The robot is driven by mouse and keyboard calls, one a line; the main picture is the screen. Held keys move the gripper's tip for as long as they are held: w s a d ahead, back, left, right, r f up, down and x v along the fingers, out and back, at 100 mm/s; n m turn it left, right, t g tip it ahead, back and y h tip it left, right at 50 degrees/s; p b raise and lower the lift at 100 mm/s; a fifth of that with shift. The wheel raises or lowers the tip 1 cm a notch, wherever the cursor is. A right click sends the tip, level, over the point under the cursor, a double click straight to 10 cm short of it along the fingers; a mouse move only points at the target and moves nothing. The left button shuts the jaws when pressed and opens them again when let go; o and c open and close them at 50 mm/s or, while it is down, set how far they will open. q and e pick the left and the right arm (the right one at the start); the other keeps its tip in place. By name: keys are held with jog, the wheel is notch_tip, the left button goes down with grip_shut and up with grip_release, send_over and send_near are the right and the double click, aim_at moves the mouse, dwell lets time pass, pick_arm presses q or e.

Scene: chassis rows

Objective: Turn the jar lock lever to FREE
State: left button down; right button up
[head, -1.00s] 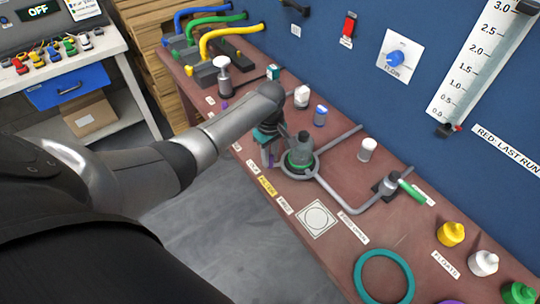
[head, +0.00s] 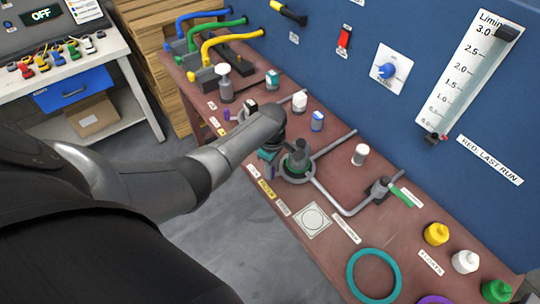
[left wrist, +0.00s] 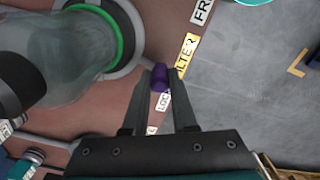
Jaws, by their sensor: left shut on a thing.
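The clear jar (left wrist: 70,50) with a green ring sits in a grey ring mount; in the head view the jar (head: 297,160) stands mid-bench. The purple lever knob (left wrist: 160,78) is between the fingertips of my left gripper (left wrist: 161,74), which is shut on it. It also shows under the hand in the head view (head: 270,173). The knob is beside the LOCK label (left wrist: 163,101) and the yellow FILTER label (left wrist: 187,46). The FREE label (left wrist: 201,11) is further along the bench edge. The lever's arm is mostly hidden. My right gripper is out of view.
Grey pipes (head: 335,200) run from the jar mount to a green-handled valve (head: 400,195). A blue panel (head: 330,75) rises behind. The floor in front is clear.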

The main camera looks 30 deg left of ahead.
pick_arm(q)
jog(key=d+n+p, duration=0.1)
jog(key=n+p, duration=0.1)
jog(key=s+d+n+p, duration=0.1)
jog(key=shift+s+d+r+n+p, duration=0.15)
jog(key=shift+d+n+p, duration=0.25)
jog(key=shift+s+d+n+p, duration=0.15)
jog(key=shift+d+n+p, duration=0.45)
jog(key=shift+d+n, duration=0.45)
jog(key=shift+d+f+n+p, duration=0.1)
jog(key=shift+d+n+p, duration=0.1)
jog(key=shift+d+n, duration=0.4)
jog(key=shift+d+f+n+p, duration=0.1)
jog(key=shift+d+n+p, duration=0.05)
jog(key=shift+n, duration=0.7)
jog(key=c, duration=0.7)
grip_release()
jog(key=shift+r, duration=0.1)
